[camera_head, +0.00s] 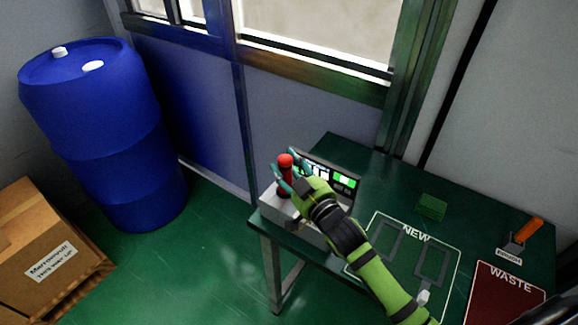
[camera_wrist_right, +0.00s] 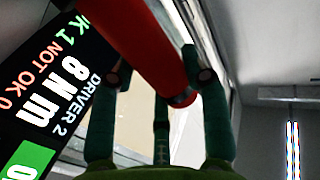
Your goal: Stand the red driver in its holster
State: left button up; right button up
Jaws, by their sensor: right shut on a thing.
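The red driver (camera_head: 285,176) stands roughly upright over the grey unit (camera_head: 318,235) at the table's left end. My right gripper (camera_head: 289,165), green with teal fingers, is shut on it near its top. In the right wrist view the red driver (camera_wrist_right: 150,45) crosses the top between the fingers (camera_wrist_right: 158,75). The unit's display (camera_wrist_right: 50,90) reads "DRIVER 2" and "8 Nm" there. The driver's lower end and any holster under it are hard to make out, so I cannot tell whether it is seated. My left gripper is out of view.
The green table (camera_head: 375,175) bears a "NEW" mat (camera_head: 437,255), a red "WASTE" mat (camera_head: 505,300), a green block (camera_head: 431,207) and an orange-handled tool (camera_head: 528,230) in a dark holder. A blue drum (camera_head: 105,140) and carton (camera_head: 45,245) stand on the floor at left.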

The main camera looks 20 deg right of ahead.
jog(key=o, duration=1.4)
jog(key=shift+c, duration=0.2)
jog(key=shift+f, duration=0.1)
jog(key=shift+f, duration=0.15)
jog(key=v, duration=1.2)
jog(key=shift+s+r, duration=0.1)
jog(key=shift+r, duration=0.1)
